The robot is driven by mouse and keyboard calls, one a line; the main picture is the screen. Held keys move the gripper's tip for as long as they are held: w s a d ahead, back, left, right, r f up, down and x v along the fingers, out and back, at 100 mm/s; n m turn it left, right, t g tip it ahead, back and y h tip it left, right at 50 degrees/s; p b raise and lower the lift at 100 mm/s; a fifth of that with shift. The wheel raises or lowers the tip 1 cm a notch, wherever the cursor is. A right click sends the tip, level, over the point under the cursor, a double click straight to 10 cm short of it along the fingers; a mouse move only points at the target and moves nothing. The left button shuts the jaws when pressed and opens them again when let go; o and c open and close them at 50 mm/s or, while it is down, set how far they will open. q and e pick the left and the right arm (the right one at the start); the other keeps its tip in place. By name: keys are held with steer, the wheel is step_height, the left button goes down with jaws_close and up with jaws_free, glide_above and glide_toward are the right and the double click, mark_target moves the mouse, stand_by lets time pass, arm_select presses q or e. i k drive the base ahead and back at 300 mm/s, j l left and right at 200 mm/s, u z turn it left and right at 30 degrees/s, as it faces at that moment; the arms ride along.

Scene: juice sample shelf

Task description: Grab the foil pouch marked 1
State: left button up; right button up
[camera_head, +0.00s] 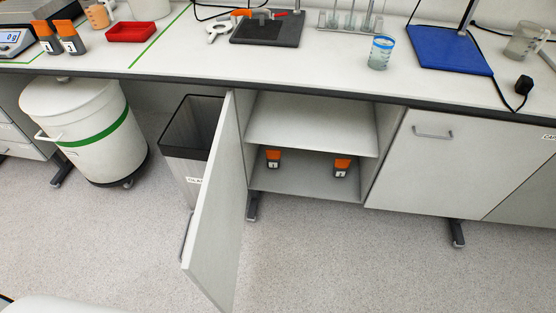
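Two dark pouches with orange tops and small white number labels stand in the open cabinet under the bench: a left pouch (273,160) and a right pouch (342,168). Both are upright on the cabinet's lower board (307,184), apart from each other. Two similar pouches stand on the bench at the far left, a left one (47,41) and a right one (70,40), close together beside the scale. The labels are too small to read surely, so I cannot tell which pouch is marked 1. Neither of my grippers is in view.
The cabinet door (215,205) stands open, jutting forward on the left of the opening. A grey bin (186,155) is behind it, and a white drum (85,120) is farther left. The cabinet's middle shelf (310,128) is empty. The floor (345,255) in front is clear.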

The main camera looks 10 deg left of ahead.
mark_target(273, 156)
steer(key=i+l, duration=0.5)
steer(key=i+z, duration=0.1)
steer(key=i, duration=0.25)
